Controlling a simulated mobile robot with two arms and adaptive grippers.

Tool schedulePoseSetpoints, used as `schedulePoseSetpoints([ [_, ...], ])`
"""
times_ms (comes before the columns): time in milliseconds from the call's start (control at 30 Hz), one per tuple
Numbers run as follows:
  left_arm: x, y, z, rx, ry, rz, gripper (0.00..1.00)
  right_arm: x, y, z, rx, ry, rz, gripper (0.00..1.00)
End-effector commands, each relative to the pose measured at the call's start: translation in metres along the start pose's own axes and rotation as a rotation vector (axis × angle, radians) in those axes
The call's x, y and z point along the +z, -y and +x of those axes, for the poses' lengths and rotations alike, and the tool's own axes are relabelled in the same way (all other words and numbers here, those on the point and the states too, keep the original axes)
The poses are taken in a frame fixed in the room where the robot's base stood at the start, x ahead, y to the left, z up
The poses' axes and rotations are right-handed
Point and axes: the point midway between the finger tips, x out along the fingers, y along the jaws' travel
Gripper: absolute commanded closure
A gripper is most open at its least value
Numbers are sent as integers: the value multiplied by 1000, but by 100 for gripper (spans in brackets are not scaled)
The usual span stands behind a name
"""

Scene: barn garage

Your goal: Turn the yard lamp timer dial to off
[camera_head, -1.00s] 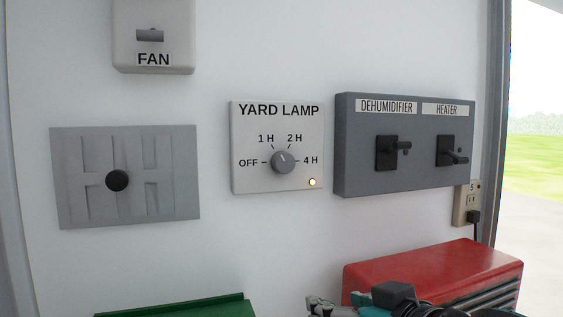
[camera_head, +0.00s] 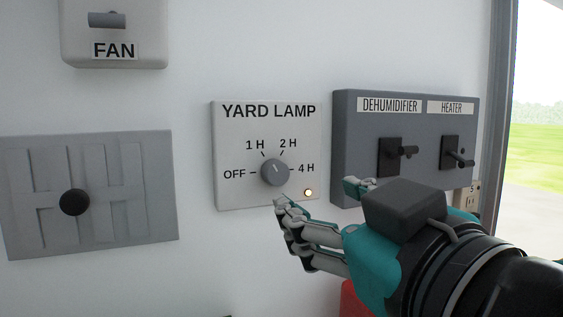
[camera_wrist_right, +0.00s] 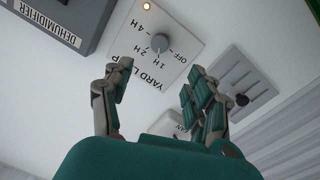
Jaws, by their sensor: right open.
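The yard lamp timer (camera_head: 223,140) is a pale wall panel marked OFF, 1 H, 2 H and 4 H. Its round grey dial (camera_head: 274,172) has a small mark pointing up and slightly left, seemingly between 1 H and 2 H. A small light (camera_head: 308,193) glows at its lower right. My right gripper (camera_head: 320,195) is open and empty, below and right of the dial and apart from it. In the right wrist view, the dial (camera_wrist_right: 160,42) appears beyond and between the open fingers (camera_wrist_right: 158,72). My left gripper is not in view.
A grey box with dehumidifier and heater switches (camera_head: 343,150) is mounted just right of the timer. A slotted grey plate with a black knob (camera_head: 74,202) is at left, the fan switch (camera_head: 113,22) above. A red box (camera_head: 352,303) shows below my right arm.

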Motion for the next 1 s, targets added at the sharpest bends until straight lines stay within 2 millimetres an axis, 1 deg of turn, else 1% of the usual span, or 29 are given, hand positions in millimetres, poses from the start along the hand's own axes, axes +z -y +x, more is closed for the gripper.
schedulePoseSetpoints([
  [33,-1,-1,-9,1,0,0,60,-2,1,6,-9,6,4,42],
  [167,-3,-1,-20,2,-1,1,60,-1,0,18,-4,11,10,42],
  [400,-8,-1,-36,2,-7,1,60,0,-4,71,8,13,5,42],
  [600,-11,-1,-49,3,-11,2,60,1,-4,108,7,10,4,42],
  [700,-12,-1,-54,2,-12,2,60,0,-3,121,6,7,5,42],
  [800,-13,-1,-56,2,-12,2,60,1,-2,129,5,6,6,42],
  [1000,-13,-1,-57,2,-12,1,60,2,-2,135,5,5,5,42],
])
